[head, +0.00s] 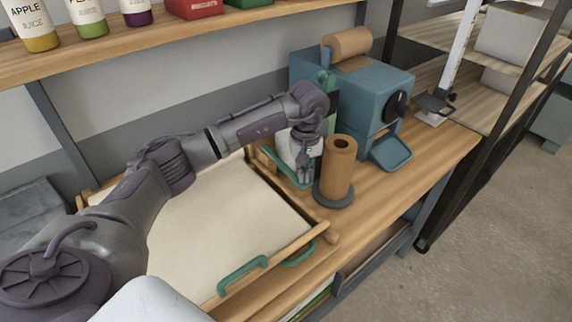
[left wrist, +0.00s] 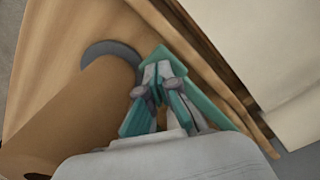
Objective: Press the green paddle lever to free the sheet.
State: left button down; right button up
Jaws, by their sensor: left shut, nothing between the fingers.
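A blue machine (head: 375,90) stands at the back of the bench with a brown kraft roll (head: 347,42) on top. My left gripper (head: 304,178) is shut and empty, pointing down in front of the machine, between a wooden tray and an upright brown roll. In the left wrist view its fingertips (left wrist: 160,72) are together over a green strip (left wrist: 216,104) by the tray's edge. I cannot tell if they touch it.
The upright brown roll (head: 339,165) stands on a dark disc close right of my left gripper. The wooden tray (head: 315,236) has green handles (head: 242,274) and holds a pale sheet (head: 225,215). A blue scoop-like tray (head: 390,153) juts from the machine. A shelf (head: 150,38) with bottles hangs above.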

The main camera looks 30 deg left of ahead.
pick_arm(q)
jog(key=shift+f+b, duration=1.3)
jog(key=shift+f, duration=0.4)
jog(key=shift+r, duration=0.1)
notch_tip(320, 180, up, 11)
jog(key=p, duration=0.6)
dwell(0.5)
